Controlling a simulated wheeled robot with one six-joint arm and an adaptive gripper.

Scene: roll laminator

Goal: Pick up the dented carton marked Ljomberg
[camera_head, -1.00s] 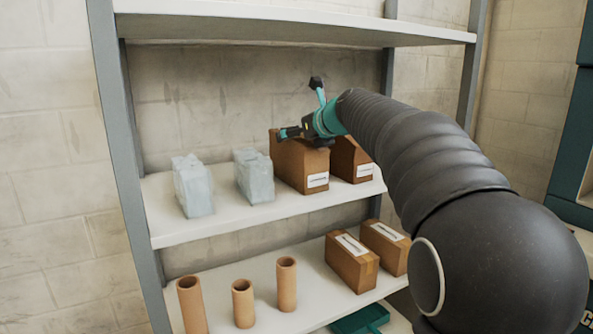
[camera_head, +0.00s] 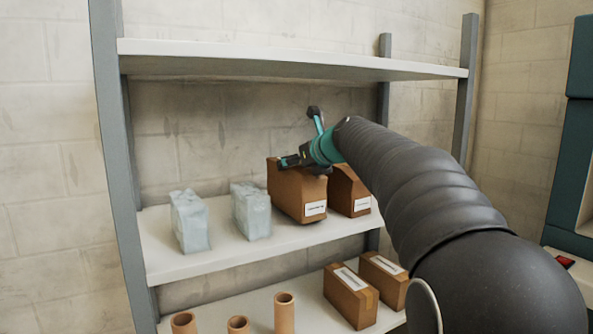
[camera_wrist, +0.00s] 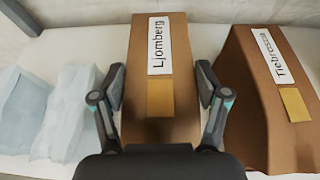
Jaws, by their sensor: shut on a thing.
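The brown carton marked Ljomberg (camera_wrist: 158,85) stands upright in the middle of the wrist view, its white label and a tan tape strip facing me. It also shows in the head view (camera_head: 296,190), over the middle shelf. My gripper (camera_wrist: 162,88) is shut on it, one finger against each side; in the head view my gripper (camera_head: 290,161) is at its top. Its sides look fairly straight in the wrist view. Its underside seems at or just above the shelf; I cannot tell a clear gap.
A second brown carton (camera_wrist: 275,95), visibly bent, stands close on the right. Two pale blue wrapped packs (camera_head: 190,221) (camera_head: 251,211) stand on the left. The upper shelf (camera_head: 290,60) is empty, above my gripper. The lower shelf holds clay tubes (camera_head: 284,312) and two cartons (camera_head: 350,297) (camera_head: 383,280).

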